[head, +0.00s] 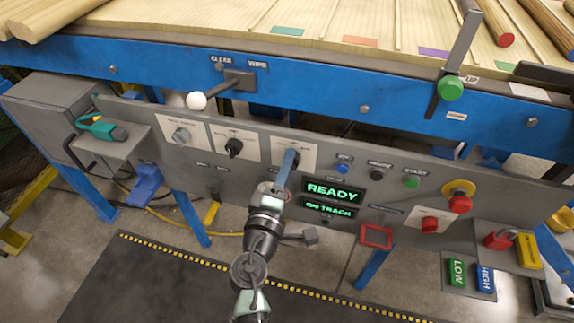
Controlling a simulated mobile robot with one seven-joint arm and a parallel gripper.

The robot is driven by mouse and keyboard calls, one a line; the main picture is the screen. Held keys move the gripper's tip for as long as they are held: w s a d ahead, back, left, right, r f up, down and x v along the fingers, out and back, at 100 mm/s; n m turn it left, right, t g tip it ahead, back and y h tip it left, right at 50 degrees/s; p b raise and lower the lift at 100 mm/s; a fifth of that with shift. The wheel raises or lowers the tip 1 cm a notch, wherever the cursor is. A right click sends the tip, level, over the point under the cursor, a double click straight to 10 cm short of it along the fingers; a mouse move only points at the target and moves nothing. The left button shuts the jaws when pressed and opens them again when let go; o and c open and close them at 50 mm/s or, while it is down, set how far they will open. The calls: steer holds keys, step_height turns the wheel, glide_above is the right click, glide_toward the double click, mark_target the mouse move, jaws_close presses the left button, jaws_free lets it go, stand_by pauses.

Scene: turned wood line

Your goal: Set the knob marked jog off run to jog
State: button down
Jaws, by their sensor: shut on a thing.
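Three rotary knobs on pale plates sit in a row on the grey control panel (375,160). The left one is a grey knob (181,135), and the middle one is a black knob (234,147). My gripper (290,160) is at the right-hand plate (309,155), shut on the knob there. The jaws cover most of that knob, so its pointer direction is hidden. The small lettering on the plates is too blurred to read, so I cannot tell from it which knob is marked jog off run.
Right of my gripper are green displays (333,191) reading READY and ON TRACK, several buttons, and a red mushroom button (460,203) on yellow. Above, a white-balled lever (197,101) and a green-knobbed lever (451,88) stick out. A teal tool (103,128) sits left.

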stand_by(0.5)
steer(key=shift+c, duration=2.1)
jaws_free()
steer(key=v, duration=1.3)
steer(key=shift+w+r, duration=0.1)
